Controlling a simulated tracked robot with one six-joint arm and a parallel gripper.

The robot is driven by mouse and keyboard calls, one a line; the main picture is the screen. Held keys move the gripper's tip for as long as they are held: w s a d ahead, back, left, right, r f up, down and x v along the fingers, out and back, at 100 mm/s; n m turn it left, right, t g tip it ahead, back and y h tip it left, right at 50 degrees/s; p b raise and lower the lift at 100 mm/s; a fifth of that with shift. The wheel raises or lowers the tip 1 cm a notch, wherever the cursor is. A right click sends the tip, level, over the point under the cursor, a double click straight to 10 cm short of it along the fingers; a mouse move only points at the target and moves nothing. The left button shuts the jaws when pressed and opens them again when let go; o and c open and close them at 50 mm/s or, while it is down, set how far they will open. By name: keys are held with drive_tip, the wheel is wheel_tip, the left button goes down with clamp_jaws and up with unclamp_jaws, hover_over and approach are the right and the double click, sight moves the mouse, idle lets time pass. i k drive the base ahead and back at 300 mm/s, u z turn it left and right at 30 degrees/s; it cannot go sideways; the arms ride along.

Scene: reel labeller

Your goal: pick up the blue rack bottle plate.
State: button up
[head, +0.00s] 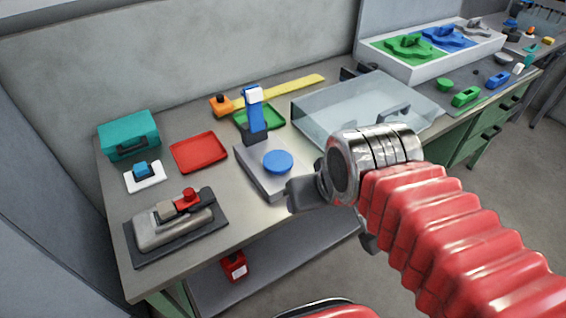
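A blue plate with a raised blue shape (448,37) lies in a white tray (432,72) at the upper right, between a green one and a grey one. I take it to be the blue rack bottle plate; no label is readable. My gripper (333,216) is in front of the bench's front edge, well to the left of and nearer than that tray. Its two dark fingers are spread apart with nothing visible between them. My wrist hides part of the bench behind it.
A clear box (345,105) stands between my gripper and the tray. A grey fixture with a blue disc (278,161) is left of my gripper. A red tray (199,152), teal case (129,135) and label machine (175,225) are further left. Small green and blue parts lie right.

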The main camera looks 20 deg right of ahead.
sight(278, 162)
drive_tip(key=k, duration=1.3)
drive_tip(key=u, duration=0.5)
drive_tip(key=i, duration=0.75)
drive_tip(key=u, duration=0.45)
drive_tip(key=i, duration=0.75)
drive_tip(key=z, duration=0.15)
